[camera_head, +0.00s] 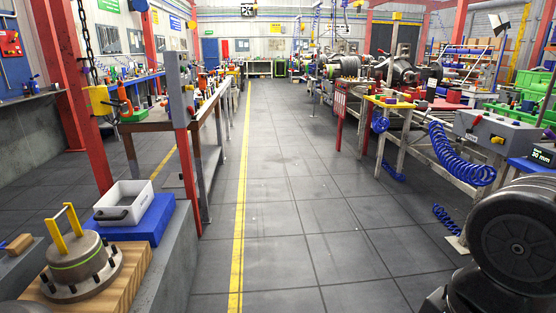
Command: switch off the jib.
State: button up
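A red post (64,75) stands at the left. A dark chain (86,40) hangs beside it, and a yellow box (98,100) is at its lower end. I cannot tell for certain which parts belong to the jib. A tall grey switch box (177,75) is mounted on a slim red post at the left aisle edge. Small red and yellow controls show on its right side, too small to read. My gripper is not in view.
A grey tiled aisle (300,210) with a yellow floor line (240,190) runs clear down the middle. At lower left are a flanged metal part (80,265) on a wooden block and a white bin (124,201) on a blue block. Blue coiled hoses (455,158) hang at right.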

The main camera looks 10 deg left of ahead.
aim_at(190, 109)
jog(key=i+u, duration=0.35)
jog(key=i, duration=0.3)
jog(key=i+l+u, duration=0.25)
jog(key=i+u, duration=0.15)
jog(key=i, duration=0.25)
jog(key=i+l+u, duration=0.35)
jog(key=i, duration=0.3)
jog(key=i+l+u, duration=0.35)
jog(key=i+l, duration=0.2)
jog(key=i+l+u, duration=0.1)
jog(key=i+l, duration=0.15)
jog(key=i, duration=0.25)
jog(key=i+l+u, duration=0.1)
jog(key=i+l, duration=0.25)
jog(key=i, duration=0.2)
